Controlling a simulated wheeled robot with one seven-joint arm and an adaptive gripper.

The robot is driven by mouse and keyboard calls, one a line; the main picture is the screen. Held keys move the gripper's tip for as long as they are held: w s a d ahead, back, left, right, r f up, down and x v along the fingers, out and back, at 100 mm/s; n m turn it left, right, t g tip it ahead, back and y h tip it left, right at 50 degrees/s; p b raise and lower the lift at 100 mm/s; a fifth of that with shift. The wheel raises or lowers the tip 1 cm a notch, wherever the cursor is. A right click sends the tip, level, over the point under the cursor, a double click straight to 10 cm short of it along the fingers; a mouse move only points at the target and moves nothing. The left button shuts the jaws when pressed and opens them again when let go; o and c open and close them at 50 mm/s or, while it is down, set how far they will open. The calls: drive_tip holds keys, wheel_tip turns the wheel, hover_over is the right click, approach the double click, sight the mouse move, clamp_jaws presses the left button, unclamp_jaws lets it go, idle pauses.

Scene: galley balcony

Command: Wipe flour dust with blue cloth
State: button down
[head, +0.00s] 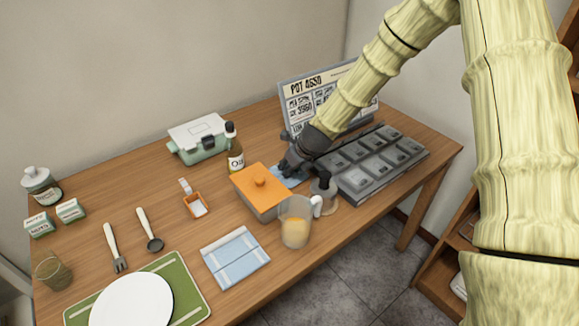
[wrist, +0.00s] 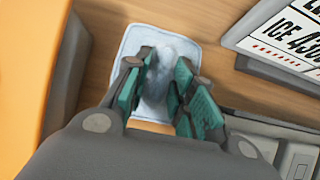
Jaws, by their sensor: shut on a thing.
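A light blue cloth (head: 287,177) lies flat on the wooden table under my gripper (head: 290,168), between the orange-lidded box and the grey keypad panel. In the wrist view the cloth (wrist: 178,34) is a rounded pale blue rectangle with a whitish raised middle. My gripper (wrist: 166,95) is shut on that raised middle, with teal finger pads on either side of it. The gripper hides part of the cloth. I cannot clearly make out flour dust as separate from the whitish area.
A folded blue striped napkin (head: 235,258) lies in front. Free wood is narrow around my gripper.

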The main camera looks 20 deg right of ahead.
drive_tip(key=shift+r+p, duration=2.7)
drive_tip(key=shift+r, duration=0.65)
